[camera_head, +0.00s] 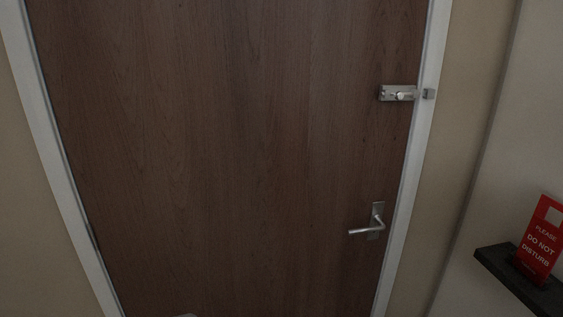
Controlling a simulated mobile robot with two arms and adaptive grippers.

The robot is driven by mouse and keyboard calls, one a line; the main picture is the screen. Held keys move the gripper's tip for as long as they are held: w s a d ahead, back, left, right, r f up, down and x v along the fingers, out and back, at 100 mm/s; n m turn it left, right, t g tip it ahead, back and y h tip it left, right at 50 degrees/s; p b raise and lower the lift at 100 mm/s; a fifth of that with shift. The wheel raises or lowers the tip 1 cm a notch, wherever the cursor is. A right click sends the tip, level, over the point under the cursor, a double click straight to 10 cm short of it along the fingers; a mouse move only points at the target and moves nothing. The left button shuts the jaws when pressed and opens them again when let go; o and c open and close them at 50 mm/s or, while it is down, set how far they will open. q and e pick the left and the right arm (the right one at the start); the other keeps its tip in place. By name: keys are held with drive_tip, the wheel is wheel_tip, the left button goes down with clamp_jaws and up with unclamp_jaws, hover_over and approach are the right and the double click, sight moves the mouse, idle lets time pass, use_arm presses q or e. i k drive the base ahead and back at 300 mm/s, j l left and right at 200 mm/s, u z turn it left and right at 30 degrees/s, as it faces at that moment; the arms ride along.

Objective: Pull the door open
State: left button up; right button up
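A brown wooden door (230,130) fills most of the head view and stands shut in its white frame (408,175). A silver lever handle (367,230) sits at the door's lower right, with its lever pointing left and about level. A silver slide latch (398,93) is mounted on the door's right edge above the handle. Its bolt does not visibly reach the small catch (429,93) on the frame. Neither of my grippers can be made out. A small pale shape at the bottom edge is too little to identify.
A dark shelf (497,262) juts from the wall at the lower right, with a red "do not disturb" sign (541,240) standing on it. Beige wall flanks the door frame on both sides. The space before the door looks clear.

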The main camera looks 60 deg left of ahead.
sight(223, 156)
drive_tip(key=k+j+u, duration=0.15)
drive_tip(key=u, duration=0.15)
drive_tip(key=k+j+u, duration=0.3)
drive_tip(key=l+u, duration=0.1)
drive_tip(key=u, duration=1.05)
drive_tip(key=i+l, duration=0.05)
